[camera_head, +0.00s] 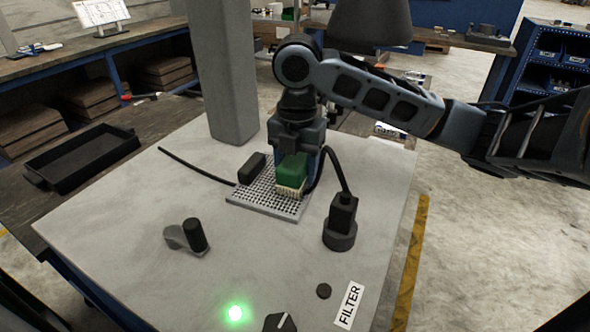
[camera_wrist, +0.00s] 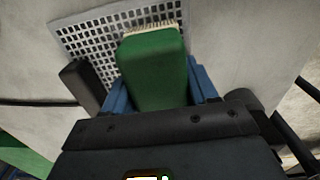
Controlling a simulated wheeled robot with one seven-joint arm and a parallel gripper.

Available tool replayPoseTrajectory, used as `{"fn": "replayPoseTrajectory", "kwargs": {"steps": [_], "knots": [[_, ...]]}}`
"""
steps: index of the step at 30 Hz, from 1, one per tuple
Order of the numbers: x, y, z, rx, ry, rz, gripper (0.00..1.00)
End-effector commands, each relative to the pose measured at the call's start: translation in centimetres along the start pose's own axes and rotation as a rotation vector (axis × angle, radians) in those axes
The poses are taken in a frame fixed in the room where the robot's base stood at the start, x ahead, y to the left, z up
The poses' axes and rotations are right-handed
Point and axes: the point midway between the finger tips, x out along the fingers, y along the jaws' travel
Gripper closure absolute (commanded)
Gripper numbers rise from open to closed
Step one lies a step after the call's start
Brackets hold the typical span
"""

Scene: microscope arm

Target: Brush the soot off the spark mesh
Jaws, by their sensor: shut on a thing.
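The spark mesh (camera_head: 247,198) is a light perforated plate lying on the grey table top. It also shows in the wrist view (camera_wrist: 85,40). A green brush (camera_head: 292,170) with pale bristles is held in my gripper (camera_head: 297,160), bristles towards the mesh's right part. In the wrist view the green brush (camera_wrist: 155,70) sits between my blue fingers, with its bristles over the mesh. I cannot tell whether the bristles touch the mesh. I make out no clear soot on the visible mesh. My gripper hides part of the mesh's far right side.
A black block (camera_head: 252,173) sits at the mesh's far left, with a cable running left. A black plug-like fitting (camera_head: 341,222) with a cable stands to the right. A lever (camera_head: 187,236), a lit green lamp (camera_head: 235,313) and a FILTER label (camera_head: 349,304) are nearer. A grey column (camera_head: 222,75) rises behind.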

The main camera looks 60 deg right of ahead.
Motion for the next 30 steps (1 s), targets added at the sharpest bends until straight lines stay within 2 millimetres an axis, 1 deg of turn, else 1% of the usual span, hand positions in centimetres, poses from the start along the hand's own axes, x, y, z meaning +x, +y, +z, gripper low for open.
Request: {"fn": "replayPoseTrajectory", "kwargs": {"steps": [6,16,20,30], "knots": [[0.1,0.0,1.3,0.001,-0.001,0.000,0.67],[0.1,0.0,1.4,-0.001,0.000,0.000,0.67],[0.1,0.0,1.1,-0.001,0.001,0.000,0.67],[0.2,0.0,-0.9,-0.002,0.001,-0.001,0.67]]}}
